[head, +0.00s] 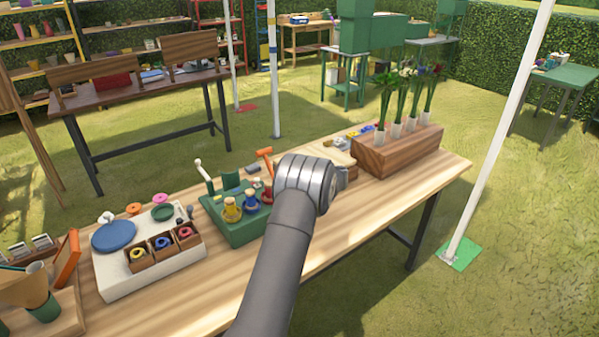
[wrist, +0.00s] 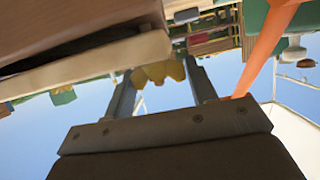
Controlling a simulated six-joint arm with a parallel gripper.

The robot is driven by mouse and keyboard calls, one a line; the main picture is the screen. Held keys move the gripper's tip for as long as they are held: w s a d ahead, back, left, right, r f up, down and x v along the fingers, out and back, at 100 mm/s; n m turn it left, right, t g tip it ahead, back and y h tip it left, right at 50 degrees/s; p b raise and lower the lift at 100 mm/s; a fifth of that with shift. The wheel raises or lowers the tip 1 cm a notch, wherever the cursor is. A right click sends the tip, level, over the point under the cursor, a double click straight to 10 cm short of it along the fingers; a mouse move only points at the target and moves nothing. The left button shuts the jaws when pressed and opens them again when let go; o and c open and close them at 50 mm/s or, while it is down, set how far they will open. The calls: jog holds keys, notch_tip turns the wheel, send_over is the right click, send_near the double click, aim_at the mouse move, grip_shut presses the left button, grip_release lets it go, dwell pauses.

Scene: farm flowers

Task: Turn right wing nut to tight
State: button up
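A yellow wing nut (wrist: 158,72) shows in the wrist view, in the gap between my two fingertips. Its two lobes reach across to about both fingers. My gripper (wrist: 158,66) has its fingers spread about as wide as the nut; I cannot tell whether they press on it. A thick wooden board with a pale edge (wrist: 90,62) fills the upper left of that view, close to the left finger. In the head view, my gripper's fingers are hidden behind my own wrist, beside a pale wooden press (head: 341,157). The wing nut is hidden there.
An orange-handled tool (head: 265,155) stands behind my wrist, and its orange bar (wrist: 268,45) crosses the wrist view at right. A green bottle tray (head: 232,232) is left of my wrist. A wooden flower block (head: 395,150) is at right. The near right tabletop (head: 350,230) is clear.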

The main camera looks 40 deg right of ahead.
jog(key=c, duration=0.5)
jog(key=shift+o, duration=0.2)
jog(key=shift+m+h, duration=0.4)
jog(key=shift+h, duration=0.1)
jog(key=shift+m+g+h, duration=0.4)
jog(key=shift+m+h, duration=1)
jog(key=shift+h, duration=0.2)
jog(key=shift+m+g+h, duration=0.4)
jog(key=shift+m+h, duration=0.4)
jog(key=shift+r+m+h, duration=0.15)
jog(key=shift+m+h, duration=0.45)
jog(key=shift+h, duration=0.1)
jog(key=o, duration=1)
jog(key=v, duration=1.7)
jog(key=shift+a+r, duration=0.1)
jog(key=shift+r, duration=0.25)
